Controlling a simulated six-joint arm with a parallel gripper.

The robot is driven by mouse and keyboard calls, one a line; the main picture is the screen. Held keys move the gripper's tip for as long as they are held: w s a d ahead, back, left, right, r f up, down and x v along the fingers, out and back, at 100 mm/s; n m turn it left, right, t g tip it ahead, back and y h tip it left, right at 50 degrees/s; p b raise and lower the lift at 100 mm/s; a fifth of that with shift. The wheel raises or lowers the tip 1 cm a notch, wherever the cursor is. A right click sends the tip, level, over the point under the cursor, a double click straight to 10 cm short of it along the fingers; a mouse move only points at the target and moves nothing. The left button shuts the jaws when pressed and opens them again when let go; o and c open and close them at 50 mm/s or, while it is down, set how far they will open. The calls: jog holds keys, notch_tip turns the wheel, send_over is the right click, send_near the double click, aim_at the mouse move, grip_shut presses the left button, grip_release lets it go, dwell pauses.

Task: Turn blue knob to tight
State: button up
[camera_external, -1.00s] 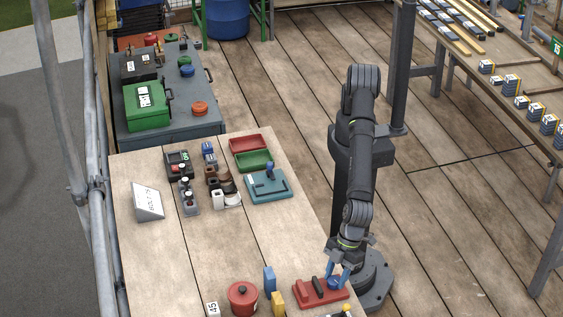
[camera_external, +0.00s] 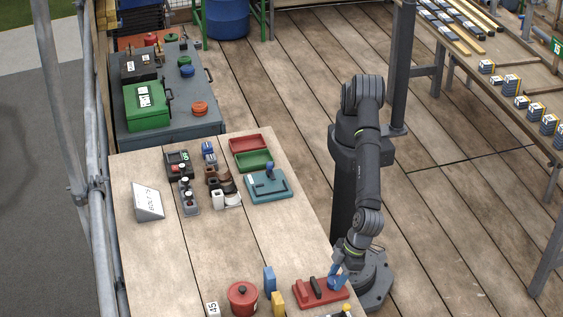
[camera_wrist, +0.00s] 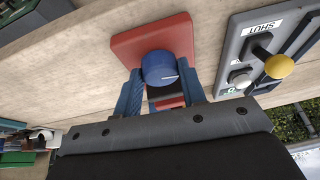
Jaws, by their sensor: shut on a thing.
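The blue knob (camera_wrist: 159,68) is a round cap with a white mark line on a red base plate (camera_wrist: 125,47). In the external view the red base (camera_external: 311,293) lies at the table's front right, with a black handle (camera_external: 315,285) on it. My gripper (camera_wrist: 160,88) is shut on the blue knob, with one blue finger on each side of it. In the external view my gripper (camera_external: 337,279) reaches down to the base's right end and mostly hides the knob. The knob's white line points right in the wrist view. No tight label is readable.
A grey panel (camera_wrist: 233,62) with a "SHUT" label and a yellow-knobbed lever (camera_wrist: 279,66) stands beside the red base. A red pot (camera_external: 242,298), a blue block (camera_external: 269,279) and a yellow block (camera_external: 278,302) stand to its left. The table's middle is clear.

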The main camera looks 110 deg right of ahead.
jog(key=o, duration=0.7)
jog(key=v, duration=1.7)
jog(key=shift+r, duration=0.25)
jog(key=shift+f, duration=0.1)
jog(key=x, duration=1.7)
jog(key=shift+f, duration=0.15)
